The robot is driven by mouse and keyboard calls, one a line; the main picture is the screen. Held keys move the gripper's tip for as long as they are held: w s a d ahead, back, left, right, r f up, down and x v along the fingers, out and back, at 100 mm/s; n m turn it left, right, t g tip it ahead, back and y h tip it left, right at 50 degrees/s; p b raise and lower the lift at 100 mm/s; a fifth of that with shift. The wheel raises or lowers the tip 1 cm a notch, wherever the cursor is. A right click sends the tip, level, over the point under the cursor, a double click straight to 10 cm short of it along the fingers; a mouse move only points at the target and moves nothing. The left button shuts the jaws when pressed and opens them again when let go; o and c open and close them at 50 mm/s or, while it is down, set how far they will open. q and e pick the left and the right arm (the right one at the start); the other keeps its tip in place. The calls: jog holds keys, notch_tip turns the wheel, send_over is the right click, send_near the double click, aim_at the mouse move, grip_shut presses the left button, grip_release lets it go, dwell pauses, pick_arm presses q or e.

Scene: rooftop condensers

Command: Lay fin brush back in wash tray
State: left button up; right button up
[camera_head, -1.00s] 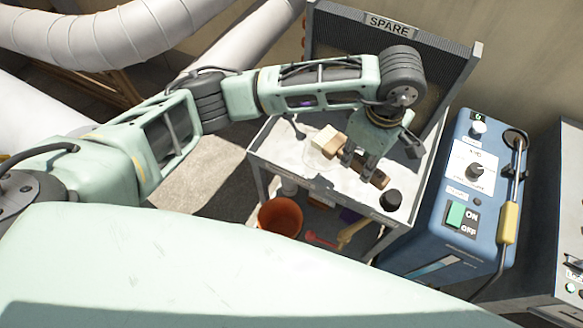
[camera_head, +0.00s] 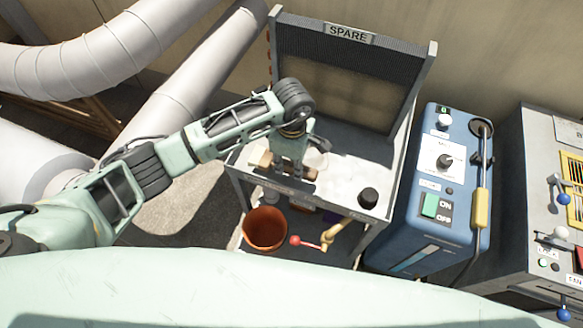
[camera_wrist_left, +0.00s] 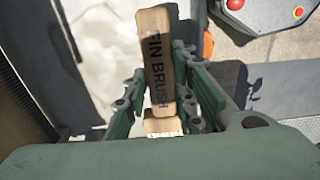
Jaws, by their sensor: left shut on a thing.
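My left gripper (camera_head: 287,172) is shut on the fin brush. The brush has a wooden back lettered "FIN BRUSH", seen in the left wrist view (camera_wrist_left: 158,60) between the two fingers, with pale bristles at its lower end. In the head view only a bit of its wood (camera_head: 265,161) shows beside the gripper. The gripper is over the left part of the pale top (camera_head: 335,178) of the stand below the SPARE panel. I cannot tell a separate wash tray from this top. My right gripper is not in view.
A black round object (camera_head: 368,197) stands at the top's front right. The SPARE coil panel (camera_head: 345,75) rises behind. An orange bucket (camera_head: 265,229) and a red-ended tool (camera_head: 312,243) are below. A blue machine (camera_head: 440,190) stands right. The top's middle looks clear.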

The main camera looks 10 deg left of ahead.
aim_at(292, 171)
pick_arm(q)
jog(key=shift+f+p, duration=0.3)
jog(key=shift+f, duration=1.7)
jog(key=shift+f, duration=0.15)
jog(key=o, duration=1)
jog(key=shift+o, duration=0.2)
notch_tip(292, 171, up, 12)
jog(key=shift+r+b, duration=0.15)
jog(key=shift+b, duration=0.3)
jog(key=shift+d, duration=0.1)
